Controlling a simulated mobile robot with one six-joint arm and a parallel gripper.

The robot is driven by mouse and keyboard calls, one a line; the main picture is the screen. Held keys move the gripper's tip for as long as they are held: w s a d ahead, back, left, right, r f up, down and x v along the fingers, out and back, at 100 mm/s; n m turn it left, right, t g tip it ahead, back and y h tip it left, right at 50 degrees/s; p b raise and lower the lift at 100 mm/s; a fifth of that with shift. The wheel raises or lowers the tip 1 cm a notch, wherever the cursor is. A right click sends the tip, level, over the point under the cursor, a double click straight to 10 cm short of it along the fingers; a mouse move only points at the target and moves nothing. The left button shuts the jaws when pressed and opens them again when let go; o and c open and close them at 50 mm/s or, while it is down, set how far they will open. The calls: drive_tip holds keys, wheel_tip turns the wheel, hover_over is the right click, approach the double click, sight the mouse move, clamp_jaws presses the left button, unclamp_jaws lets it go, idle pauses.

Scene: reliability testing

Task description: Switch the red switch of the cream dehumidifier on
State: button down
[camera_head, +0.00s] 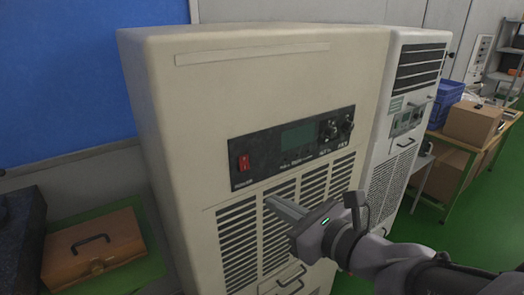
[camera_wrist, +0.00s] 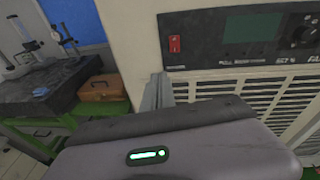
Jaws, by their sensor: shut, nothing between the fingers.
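The cream dehumidifier (camera_head: 300,90) stands upright in the middle of the head view. Its dark control panel (camera_head: 262,150) holds a small screen, two black knobs and the red switch (camera_head: 244,162) at the left end. The red switch (camera_wrist: 174,44) also shows in the wrist view, on the panel's left part. I cannot tell its rocker position. My gripper (camera_head: 272,203) is shut and empty, below and a little right of the switch, in front of the vent slats. In the wrist view its fingers (camera_wrist: 156,92) point up below the switch, apart from it.
A white cabinet (camera_head: 414,60) with its own panel stands to the right. A table with a cardboard box (camera_head: 472,124) and a blue crate (camera_head: 446,98) is beyond it. A brown case (camera_head: 92,250) lies at the lower left. A handle sticks out below the vents.

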drive_tip(key=w+d+m+t+h, duration=0.1)
drive_tip(key=d+m+t, duration=0.1)
drive_tip(key=p, duration=0.8)
approach(246, 169)
drive_tip(key=b+x, duration=0.1)
drive_tip(key=x, duration=0.2)
drive_tip(key=b+x, duration=0.1)
drive_tip(key=x, duration=0.3)
drive_tip(key=shift+r, duration=0.2)
drive_tip(key=shift+f, duration=0.1)
